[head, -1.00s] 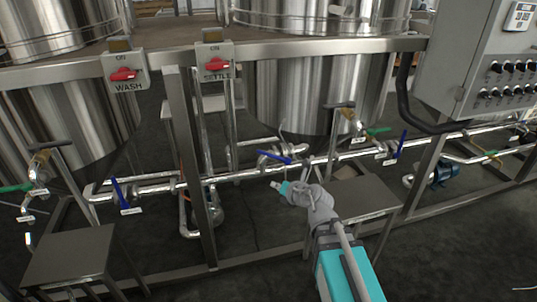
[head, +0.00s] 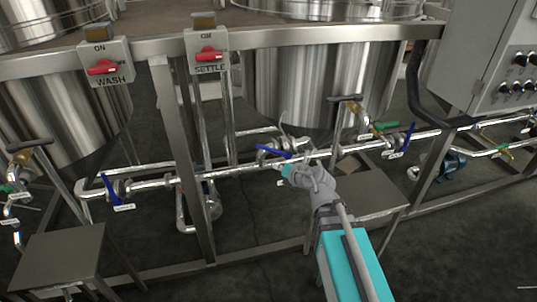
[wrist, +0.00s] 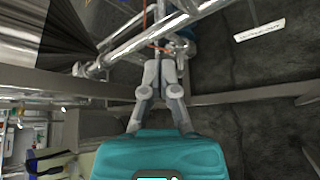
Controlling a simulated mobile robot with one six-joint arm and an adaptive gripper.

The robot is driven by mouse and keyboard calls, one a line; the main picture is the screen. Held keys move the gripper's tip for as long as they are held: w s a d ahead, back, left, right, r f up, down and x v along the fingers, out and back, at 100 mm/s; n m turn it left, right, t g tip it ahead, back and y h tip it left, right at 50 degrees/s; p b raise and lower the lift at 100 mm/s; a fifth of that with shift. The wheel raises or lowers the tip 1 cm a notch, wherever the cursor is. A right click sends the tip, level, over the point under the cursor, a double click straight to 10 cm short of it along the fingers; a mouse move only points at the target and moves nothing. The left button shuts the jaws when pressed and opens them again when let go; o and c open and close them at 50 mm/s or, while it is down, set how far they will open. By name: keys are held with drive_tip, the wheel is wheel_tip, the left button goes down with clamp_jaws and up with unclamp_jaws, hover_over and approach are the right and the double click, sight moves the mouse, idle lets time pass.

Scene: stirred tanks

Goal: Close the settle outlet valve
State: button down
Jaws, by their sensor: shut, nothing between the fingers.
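The settle outlet valve, by its place below the SETTLE tank, has a blue lever (head: 273,151) on the pipe run at the middle of the head view. Its lever lies closer to the pipe's line than the other blue levers do. My gripper (head: 287,170) is just below and right of this lever in the head view; its fingertips are hard to make out there. In the wrist view my gripper (wrist: 161,66) has its grey fingers together and empty, near shiny pipes. I cannot tell whether it touches the valve, and the lever is not clear in the wrist view.
The SETTLE switch box (head: 208,52) and WASH switch box (head: 105,64) hang on the frame rail. Other blue levers stand at left (head: 110,188) and right (head: 410,138). A frame post (head: 180,150) and steel platform (head: 375,200) flank the area. Dark floor is open in front.

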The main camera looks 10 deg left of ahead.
sight(272, 150)
drive_tip(key=b+x, duration=0.4)
drive_tip(key=x, duration=0.6)
drive_tip(key=shift+w+d+r+p, duration=0.4)
drive_tip(key=shift+d+r+p, duration=0.1)
drive_tip(key=shift+r+p, duration=0.3)
drive_tip(key=shift+w+d+r+p, duration=0.35)
drive_tip(key=shift+d+r+p, duration=0.15)
drive_tip(key=shift+r+p, duration=0.3)
drive_tip(key=shift+f, duration=0.1)
